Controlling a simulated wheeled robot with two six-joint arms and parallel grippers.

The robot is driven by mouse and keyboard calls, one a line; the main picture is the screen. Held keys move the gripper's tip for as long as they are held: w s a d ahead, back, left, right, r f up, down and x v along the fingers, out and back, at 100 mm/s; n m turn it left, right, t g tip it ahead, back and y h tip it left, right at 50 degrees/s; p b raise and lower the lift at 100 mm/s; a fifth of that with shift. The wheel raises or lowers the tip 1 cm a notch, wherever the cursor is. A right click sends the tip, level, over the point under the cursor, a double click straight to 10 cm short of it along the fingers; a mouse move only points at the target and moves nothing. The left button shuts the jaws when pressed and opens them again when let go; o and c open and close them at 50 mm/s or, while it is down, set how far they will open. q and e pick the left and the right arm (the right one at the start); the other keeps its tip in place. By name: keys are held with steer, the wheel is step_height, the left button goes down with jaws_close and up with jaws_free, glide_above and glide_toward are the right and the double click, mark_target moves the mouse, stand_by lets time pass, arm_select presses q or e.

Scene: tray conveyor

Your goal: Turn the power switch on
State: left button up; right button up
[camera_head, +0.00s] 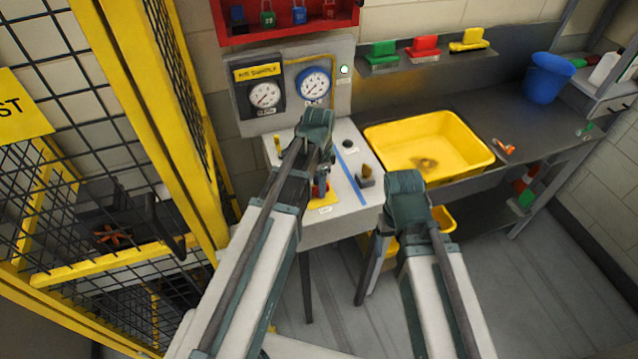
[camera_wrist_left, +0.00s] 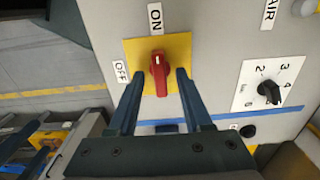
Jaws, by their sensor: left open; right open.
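The power switch is a red knob (camera_wrist_left: 159,75) on a yellow plate (camera_wrist_left: 183,47), with an ON label above it and an OFF label to its left in the left wrist view. The knob's handle stands upright in that view, its white mark toward ON. My left gripper (camera_wrist_left: 155,85) is open, one finger on each side of the knob; I cannot tell whether they touch it. In the head view my left gripper (camera_head: 321,180) hides much of the switch on the grey panel.
Behind the panel stand air gauges (camera_head: 314,85). A yellow basin (camera_head: 380,135) is in the bench at right, with a blue bucket (camera_head: 548,78) beyond. A yellow-framed mesh fence (camera_head: 185,120) stands left.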

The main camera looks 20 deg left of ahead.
arm_select(q)
step_height(320, 180, up, 13)
steer(key=p, duration=1.3)
steer(key=shift+r, duration=0.2)
steer(key=s+d+f+n+b, duration=0.3)
steer(key=s+d+f+b, duration=0.2)
steer(key=s+f+b, duration=0.2)
steer(key=s+d+f+n+y+b, duration=0.1)
steer(key=s+d+f+n+b, duration=0.3)
steer(key=s+f+b, duration=0.3)
steer(key=shift+s+d+n, duration=0.3)
steer(key=shift+s+d, duration=0.05)
steer(key=shift+d, duration=0.45)
steer(key=shift+f, duration=0.1)
